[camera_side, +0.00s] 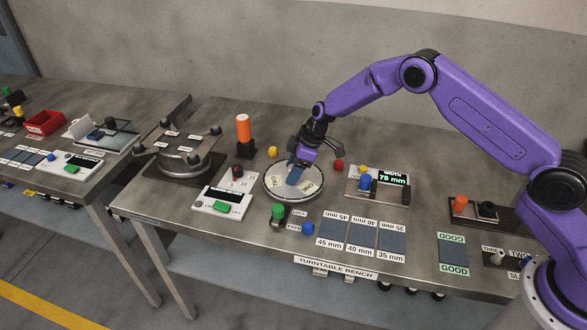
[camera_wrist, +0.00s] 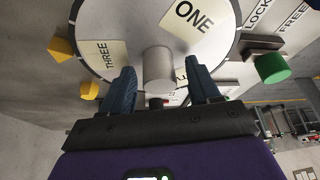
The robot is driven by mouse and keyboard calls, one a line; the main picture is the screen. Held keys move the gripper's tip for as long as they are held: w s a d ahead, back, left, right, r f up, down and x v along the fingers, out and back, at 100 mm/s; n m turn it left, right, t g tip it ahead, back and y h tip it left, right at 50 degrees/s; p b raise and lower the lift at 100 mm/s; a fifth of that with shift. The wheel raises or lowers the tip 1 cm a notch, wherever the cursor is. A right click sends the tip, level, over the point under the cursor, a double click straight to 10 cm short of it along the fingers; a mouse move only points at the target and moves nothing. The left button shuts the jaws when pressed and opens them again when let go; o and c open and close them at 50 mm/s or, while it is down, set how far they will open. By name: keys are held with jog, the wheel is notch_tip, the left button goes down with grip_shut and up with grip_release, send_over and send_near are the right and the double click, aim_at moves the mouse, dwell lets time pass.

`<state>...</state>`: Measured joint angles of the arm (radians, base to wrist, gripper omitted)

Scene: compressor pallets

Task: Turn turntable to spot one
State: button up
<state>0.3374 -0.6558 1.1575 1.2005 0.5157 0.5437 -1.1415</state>
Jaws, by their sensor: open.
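The turntable (camera_side: 273,192) is a round pale disc with a dark rim on the bench. In the wrist view the turntable (camera_wrist: 100,22) carries labels ONE (camera_wrist: 195,20) and THREE (camera_wrist: 113,55); a third label is mostly hidden behind my fingers. A grey metal post (camera_wrist: 158,68) stands up from the disc. My gripper (camera_side: 297,172) is low over the disc, pointing down. In the wrist view my gripper (camera_wrist: 163,88) is open, its two blue fingers either side of the post, with gaps visible. A green knob (camera_side: 278,211) stands by the LOCK and FREE labels.
A yellow piece (camera_side: 272,152) and a red piece (camera_side: 338,165) flank the disc. A control box with a green button (camera_side: 222,207) is left, an orange cylinder (camera_side: 243,128) behind, a 75 mm width gauge (camera_side: 393,179) right.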

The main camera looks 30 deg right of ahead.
grip_shut()
